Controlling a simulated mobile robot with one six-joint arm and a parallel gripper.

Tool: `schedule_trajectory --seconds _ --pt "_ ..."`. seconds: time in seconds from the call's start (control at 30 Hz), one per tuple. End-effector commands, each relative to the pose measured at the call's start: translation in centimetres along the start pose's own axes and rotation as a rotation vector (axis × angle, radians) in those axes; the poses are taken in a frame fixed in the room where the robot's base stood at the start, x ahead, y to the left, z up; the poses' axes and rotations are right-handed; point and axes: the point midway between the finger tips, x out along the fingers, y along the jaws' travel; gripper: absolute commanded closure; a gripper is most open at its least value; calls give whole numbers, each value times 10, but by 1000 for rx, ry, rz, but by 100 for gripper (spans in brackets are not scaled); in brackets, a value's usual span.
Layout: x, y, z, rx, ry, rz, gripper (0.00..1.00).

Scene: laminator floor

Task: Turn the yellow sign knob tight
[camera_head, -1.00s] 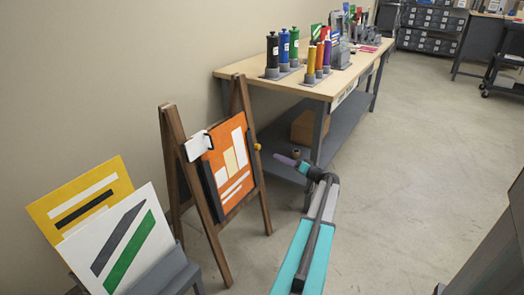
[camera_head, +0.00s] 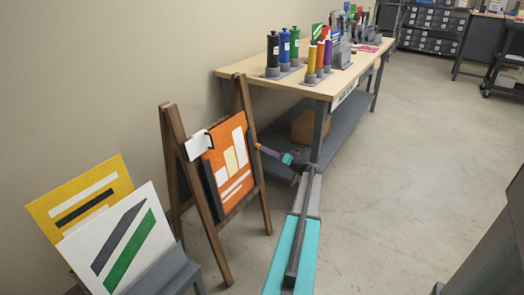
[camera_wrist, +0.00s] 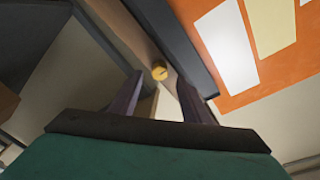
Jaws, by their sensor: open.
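The yellow knob (camera_wrist: 159,72) is a small round piece on the wooden edge of the easel sign, seen in the wrist view. In the head view it is mostly hidden at my gripper's tip. The sign is an orange panel (camera_head: 214,162) with white and cream blocks, and it also shows in the wrist view (camera_wrist: 283,76). My gripper (camera_wrist: 160,78) is open and empty, its two dark purple fingers spread to either side of the knob in the wrist picture. In the head view, my gripper (camera_head: 264,150) points left at the easel's right edge. I cannot tell whether it touches the knob.
The wooden easel (camera_head: 212,240) stands on the floor. Yellow and white sign boards (camera_head: 120,240) lean in a grey stand at front left. The workbench (camera_head: 243,72) behind carries several coloured bottles, with a box on its lower shelf. Open floor (camera_head: 400,170) lies to the right.

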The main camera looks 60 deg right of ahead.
Motion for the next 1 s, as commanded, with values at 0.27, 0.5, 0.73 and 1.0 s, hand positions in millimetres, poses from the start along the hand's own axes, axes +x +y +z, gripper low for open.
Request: schedule_trajectory --seconds 0.27,0.5,0.73,1.0 --pt "34 1 -1 0 1 0 57" --pt "43 0 -1 0 1 0 57" --pt "42 0 -1 0 2 1 57" --pt "42 1 -1 0 2 1 98"
